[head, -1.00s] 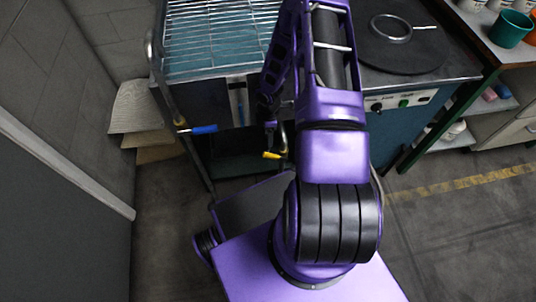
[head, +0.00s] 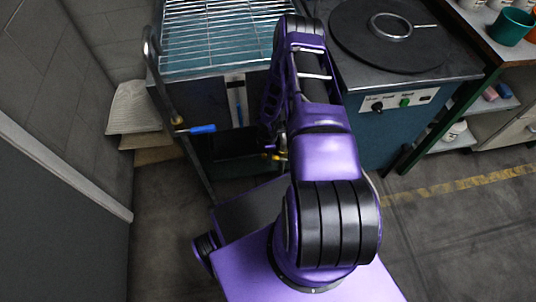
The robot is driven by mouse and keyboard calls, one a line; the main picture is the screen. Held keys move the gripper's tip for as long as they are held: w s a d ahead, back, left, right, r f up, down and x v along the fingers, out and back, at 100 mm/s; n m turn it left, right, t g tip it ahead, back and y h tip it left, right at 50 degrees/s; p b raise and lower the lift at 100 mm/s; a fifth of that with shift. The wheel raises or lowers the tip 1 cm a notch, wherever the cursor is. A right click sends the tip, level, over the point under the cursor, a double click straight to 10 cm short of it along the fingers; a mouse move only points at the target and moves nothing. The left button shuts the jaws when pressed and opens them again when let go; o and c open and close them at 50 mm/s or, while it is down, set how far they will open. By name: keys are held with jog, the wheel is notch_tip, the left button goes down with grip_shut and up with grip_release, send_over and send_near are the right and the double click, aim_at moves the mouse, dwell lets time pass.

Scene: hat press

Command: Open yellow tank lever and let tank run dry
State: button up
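The yellow tank lever (head: 271,156) shows as a small yellow handle low on the front of the tank under the wire rack, partly covered by my gripper. My gripper (head: 275,143) is a dark shape at the end of the purple arm, right at the lever in the picture. I cannot tell whether it touches the lever, and its fingers are too small and hidden to show open or shut. A brass-coloured fitting stands just right of the lever.
A blue-handled lever (head: 202,129) sticks out left of the yellow one, beside a bent metal pipe (head: 150,50). The wire rack (head: 222,35) tops the tank. A hat press unit (head: 400,100) with a round black plate stands right.

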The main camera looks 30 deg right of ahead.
jog(key=shift+c, duration=0.3)
grip_shut()
dwell(1.1)
